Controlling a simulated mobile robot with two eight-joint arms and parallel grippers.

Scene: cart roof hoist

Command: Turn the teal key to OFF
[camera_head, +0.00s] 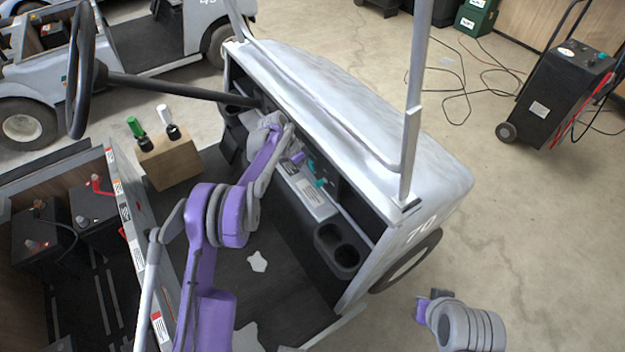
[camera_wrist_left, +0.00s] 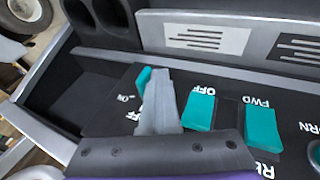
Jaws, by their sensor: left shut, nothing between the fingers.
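The teal key (camera_wrist_left: 143,79) stands on the dark dash panel in the left wrist view, near a white ON label and an OFF label. Its lower part is hidden behind my left gripper (camera_wrist_left: 159,88), whose grey fingers are shut and empty. The fingers look close beside the key; I cannot tell if they touch. In the head view my left gripper (camera_head: 299,160) reaches over the cart's dash, close to small teal controls (camera_head: 321,183). My right gripper (camera_head: 426,303) is low at the right, outside the cart, its fingers too small to read.
Teal rocker switches (camera_wrist_left: 198,111) (camera_wrist_left: 262,128) sit right of the key, labelled OFF and FWD. The steering wheel (camera_head: 80,70) and its column are at the left. A cup holder (camera_head: 338,247) is in the dash. A black charger (camera_head: 562,95) stands at the right on open floor.

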